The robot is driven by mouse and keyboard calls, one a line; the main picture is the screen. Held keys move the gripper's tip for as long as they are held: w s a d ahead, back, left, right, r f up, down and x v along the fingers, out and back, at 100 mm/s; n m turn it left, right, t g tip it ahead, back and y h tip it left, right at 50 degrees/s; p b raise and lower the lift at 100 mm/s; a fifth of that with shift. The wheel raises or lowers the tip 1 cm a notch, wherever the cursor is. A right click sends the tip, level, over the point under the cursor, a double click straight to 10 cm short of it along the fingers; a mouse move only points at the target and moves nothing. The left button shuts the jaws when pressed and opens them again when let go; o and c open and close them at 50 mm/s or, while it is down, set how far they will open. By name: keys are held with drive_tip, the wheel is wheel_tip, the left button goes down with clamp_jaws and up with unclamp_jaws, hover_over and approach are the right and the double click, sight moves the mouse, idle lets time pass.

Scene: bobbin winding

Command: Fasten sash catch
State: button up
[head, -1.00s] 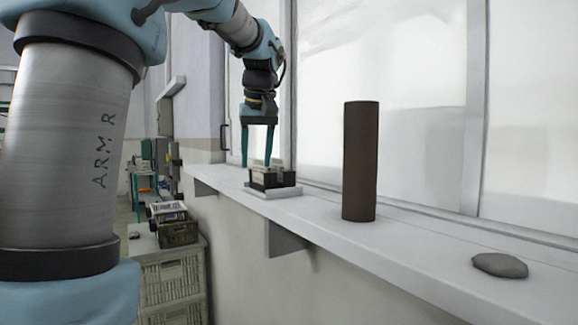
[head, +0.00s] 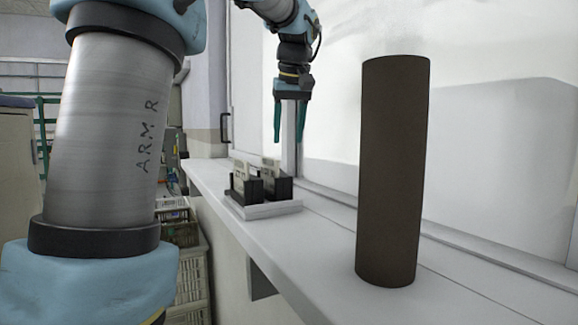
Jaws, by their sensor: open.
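My gripper (head: 289,135) points down above the sill, its two green fingers apart with nothing between them. It hangs behind and a little to the right of a small black holder, clear of it. The window (head: 263,110) stands behind, with a dark handle (head: 225,127) on the frame at its left end. I cannot make out a sash catch; it may be hidden, too small to tell, or out of view.
The white sill (head: 325,235) runs along the window. A tall dark brown cylinder (head: 393,170) stands upright on it at right. The black holder (head: 278,188) with pale cards sits on a white base (head: 262,210). Crates (head: 190,270) stand below at left.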

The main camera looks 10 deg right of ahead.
drive_tip(key=p+x, duration=0.2)
drive_tip(key=x, duration=0.7)
drive_tip(key=shift+w+f+p, duration=0.1)
drive_tip(key=shift+f+p, duration=0.2)
drive_tip(key=shift+f, duration=0.05)
drive_tip(key=shift+c, duration=0.4)
clamp_jaws()
idle(0.5)
